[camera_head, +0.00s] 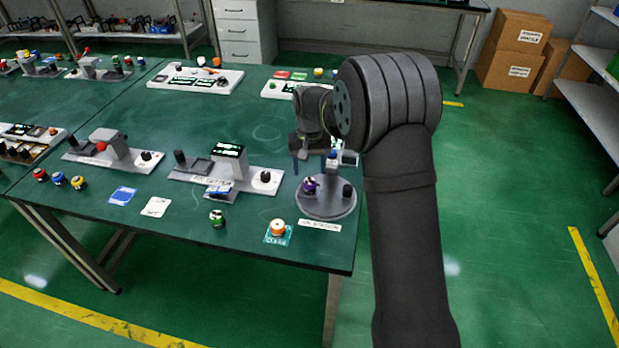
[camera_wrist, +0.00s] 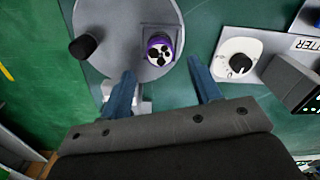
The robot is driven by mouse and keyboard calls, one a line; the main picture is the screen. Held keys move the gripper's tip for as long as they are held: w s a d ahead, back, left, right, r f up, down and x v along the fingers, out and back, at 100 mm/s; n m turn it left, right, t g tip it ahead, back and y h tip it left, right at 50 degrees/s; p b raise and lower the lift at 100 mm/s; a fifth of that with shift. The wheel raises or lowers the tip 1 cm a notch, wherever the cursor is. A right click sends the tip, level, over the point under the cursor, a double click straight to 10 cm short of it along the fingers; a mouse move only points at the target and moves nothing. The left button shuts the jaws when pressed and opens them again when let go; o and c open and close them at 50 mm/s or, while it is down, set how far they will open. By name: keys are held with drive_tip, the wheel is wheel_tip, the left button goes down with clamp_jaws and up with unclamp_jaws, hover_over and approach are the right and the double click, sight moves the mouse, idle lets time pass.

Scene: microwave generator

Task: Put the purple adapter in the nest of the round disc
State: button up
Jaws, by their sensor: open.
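The purple adapter (camera_head: 310,186), with a white top marked with dark spots, is on the grey round disc (camera_head: 330,210) near its left edge. In the wrist view, the adapter (camera_wrist: 160,48) sits upright within a square grey nest at the rim of the disc (camera_wrist: 120,15). Whether it is fully down cannot be told. My gripper (camera_wrist: 162,66) is open and empty, its blue fingers apart on either side just short of the adapter, not touching it. In the head view, my gripper (camera_head: 310,168) hangs above the disc.
A black knob (camera_wrist: 83,46) stands on the disc. A grey station with a black dial (camera_head: 265,177) is left of it. An orange-and-white part (camera_head: 278,228) on a teal card and a green part (camera_head: 217,218) lie in front. The table's right edge is close.

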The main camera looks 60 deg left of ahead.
sight(309, 181)
wheel_tip(309, 181, up, 6)
drive_tip(key=shift+f, duration=0.15)
idle(0.3)
wheel_tip(309, 181, down, 12)
drive_tip(key=shift+f, duration=0.15)
drive_tip(key=shift+r, duration=1.9)
